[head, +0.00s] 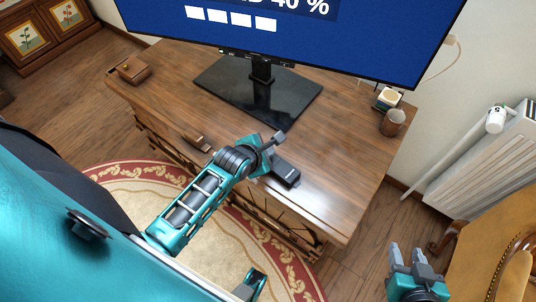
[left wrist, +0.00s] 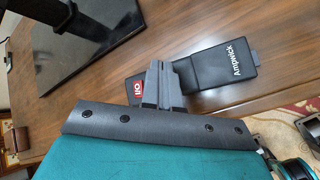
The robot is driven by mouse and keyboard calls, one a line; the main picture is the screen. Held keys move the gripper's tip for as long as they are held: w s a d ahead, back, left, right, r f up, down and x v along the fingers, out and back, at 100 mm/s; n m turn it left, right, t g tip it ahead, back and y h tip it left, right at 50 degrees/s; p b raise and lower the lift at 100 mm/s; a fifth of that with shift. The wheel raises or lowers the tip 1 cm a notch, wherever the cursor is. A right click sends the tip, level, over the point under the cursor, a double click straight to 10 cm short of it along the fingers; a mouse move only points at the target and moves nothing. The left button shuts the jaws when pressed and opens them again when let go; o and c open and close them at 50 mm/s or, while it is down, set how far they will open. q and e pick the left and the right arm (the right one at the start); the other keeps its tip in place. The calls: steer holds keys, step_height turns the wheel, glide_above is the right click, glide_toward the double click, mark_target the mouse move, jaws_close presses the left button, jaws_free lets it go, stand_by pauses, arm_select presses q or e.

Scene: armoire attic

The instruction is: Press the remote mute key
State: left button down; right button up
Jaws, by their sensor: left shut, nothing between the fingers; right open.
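The black remote (head: 287,171) lies on the wooden table near its front edge, beside my left gripper in the head view. In the left wrist view, its end marked "Ampwick" (left wrist: 224,58) shows right of the fingers and a red-marked dark part shows to their left. My left gripper (head: 279,138) is shut and empty, low over the table; its fingers (left wrist: 155,66) hide the middle of the remote. I cannot tell whether they touch it, and no mute key can be made out. My right gripper (head: 408,250) is open and empty, off the table at lower right.
A television (head: 350,45) with white bars and "40 %" on a blue screen stands on a black base (head: 232,92). A brown cup (head: 392,122) and a small cream item (head: 387,98) stand at right. A wooden box (head: 133,70) is at left. A chair (head: 490,245) stands at right.

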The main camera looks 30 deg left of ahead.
arm_select(q)
steer(key=shift+f, duration=0.45)
steer(key=shift+f, duration=0.35)
stand_by(0.8)
steer(key=shift+r+p, duration=0.75)
steer(key=shift+p, duration=0.15)
step_height(320, 180, up, 3)
steer(key=p, duration=0.3)
steer(key=shift+r, duration=0.15)
steer(key=shift+r+p, duration=0.65)
steer(key=shift+r, duration=0.25)
steer(key=shift+d, duration=0.1)
